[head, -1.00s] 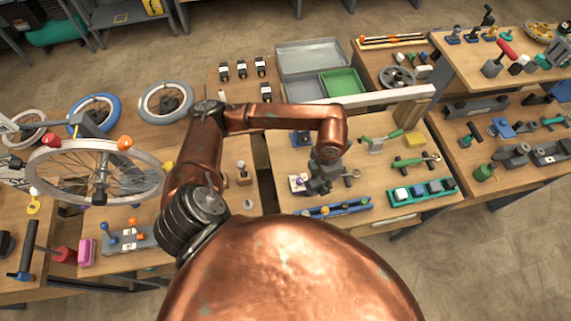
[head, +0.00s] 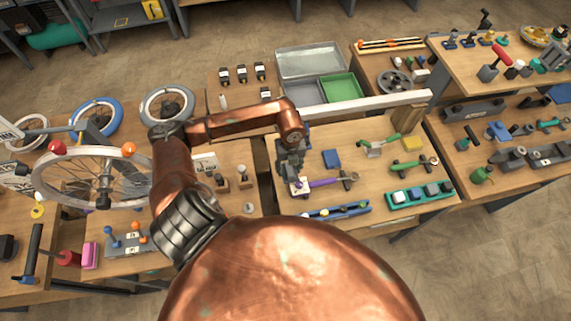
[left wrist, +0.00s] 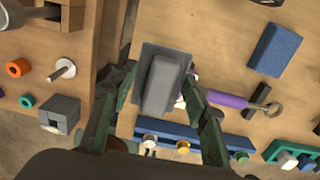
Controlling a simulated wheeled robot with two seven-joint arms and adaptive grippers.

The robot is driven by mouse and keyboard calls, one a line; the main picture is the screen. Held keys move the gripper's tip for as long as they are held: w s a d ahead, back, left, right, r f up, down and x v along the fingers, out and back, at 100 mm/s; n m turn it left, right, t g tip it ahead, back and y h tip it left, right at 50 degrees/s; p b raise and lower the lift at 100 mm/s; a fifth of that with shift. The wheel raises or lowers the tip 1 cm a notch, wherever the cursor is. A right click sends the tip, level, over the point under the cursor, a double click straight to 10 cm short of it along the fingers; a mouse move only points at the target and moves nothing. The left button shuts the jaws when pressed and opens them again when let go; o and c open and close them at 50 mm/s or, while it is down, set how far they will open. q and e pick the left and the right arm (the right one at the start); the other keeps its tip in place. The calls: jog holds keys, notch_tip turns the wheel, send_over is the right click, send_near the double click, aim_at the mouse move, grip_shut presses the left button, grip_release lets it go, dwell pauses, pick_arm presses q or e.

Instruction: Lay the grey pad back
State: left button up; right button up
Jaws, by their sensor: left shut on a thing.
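My left gripper (head: 292,172) hangs over the left part of the middle table. In the left wrist view its two fingers (left wrist: 160,88) are closed on the grey pad (left wrist: 150,53), a flat grey plate with a lighter raised block on it. The pad lies between the fingertips and hides some of the table under it. In the head view the pad cannot be told clearly from the dark gripper. I cannot tell whether its underside touches the table. My right gripper is not in view.
A purple-handled eye tool (head: 325,182) lies just right of the gripper, and a blue block (head: 331,158) lies beyond it. A blue rack (head: 335,210) stands at the front edge. A gap between tables (head: 265,185) runs left of the gripper.

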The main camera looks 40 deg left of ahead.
pick_arm(q)
jog(key=w+a+f, duration=0.1)
jog(key=f, duration=0.1)
jog(key=w+a+f, duration=0.3)
jog(key=a+f, duration=0.1)
jog(key=f, duration=0.1)
jog(key=shift+w+a+p, duration=0.25)
jog(key=shift+w+p, duration=0.05)
jog(key=shift+p, duration=0.05)
jog(key=shift+f+p, duration=0.35)
jog(key=shift+f, duration=1.15)
jog(key=shift+f, duration=0.1)
jog(key=o, duration=0.7)
jog(key=shift+f, duration=0.1)
jog(key=shift+c, duration=0.2)
jog(key=o, duration=0.4)
jog(key=shift+o, duration=0.2)
